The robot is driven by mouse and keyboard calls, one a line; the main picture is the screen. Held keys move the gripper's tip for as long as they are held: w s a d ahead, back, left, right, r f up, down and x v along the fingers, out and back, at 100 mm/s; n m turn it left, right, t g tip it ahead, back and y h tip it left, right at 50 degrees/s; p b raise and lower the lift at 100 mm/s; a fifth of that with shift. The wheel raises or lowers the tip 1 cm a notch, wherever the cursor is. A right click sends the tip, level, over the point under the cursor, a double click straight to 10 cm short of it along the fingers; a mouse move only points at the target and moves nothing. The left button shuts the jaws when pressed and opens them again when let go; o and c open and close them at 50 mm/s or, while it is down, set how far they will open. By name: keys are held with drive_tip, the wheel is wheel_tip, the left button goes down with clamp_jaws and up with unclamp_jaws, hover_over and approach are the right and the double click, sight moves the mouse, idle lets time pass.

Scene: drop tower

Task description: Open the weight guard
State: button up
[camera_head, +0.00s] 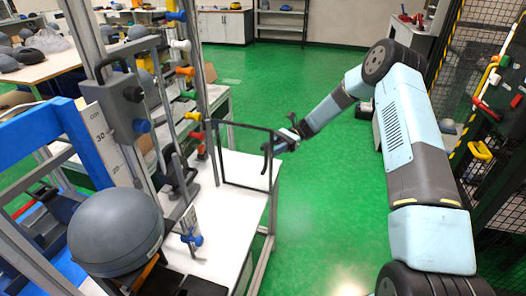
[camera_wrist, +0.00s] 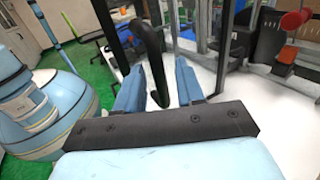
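The weight guard (camera_head: 243,184) is a clear panel in a thin black frame, standing at the right side of the drop tower over the white table. Its black curved handle (camera_head: 265,163) is at the panel's right edge. My gripper (camera_head: 275,146) is at that edge, by the handle. In the wrist view the hooked handle (camera_wrist: 153,42) comes down between the two blue fingers of my gripper (camera_wrist: 160,88). The fingers are apart, with visible gaps to the handle on both sides. Whether either finger touches it, I cannot tell.
Colored knobs and tower posts (camera_head: 204,75) are left of the guard. The white table (camera_head: 238,225) lies below. Green floor is open behind; a black mesh fence (camera_head: 490,130) stands at right.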

drive_tip(key=v, duration=1.2)
drive_tip(key=shift+d, duration=0.35)
drive_tip(key=s+d+r+n+t+h, duration=0.2)
drive_tip(key=s+r+t+h, duration=0.2)
drive_tip(key=s+r, duration=0.6)
drive_tip(key=s+d+r+n+t+h, duration=0.2)
drive_tip(key=s+d+r+t+h, duration=0.3)
drive_tip(key=r, duration=0.8)
drive_tip(key=s+d+r+n+t+h, duration=0.1)
drive_tip(key=s+d+r+t, duration=0.1)
drive_tip(key=s, duration=0.7)
drive_tip(key=s+d+r+n+t+h, duration=0.1)
drive_tip(key=s+d+t, duration=0.3)
drive_tip(key=s, duration=0.4)
drive_tip(key=s+d+r+n+t+h, duration=0.1)
drive_tip(key=s+d+r+n+t, duration=0.1)
drive_tip(key=s, duration=0.7)
drive_tip(key=shift+s+d+r+n+t+h, duration=0.3)
drive_tip(key=shift+d+r+n+t, duration=0.1)
drive_tip(key=shift+d+r+t, duration=0.5)
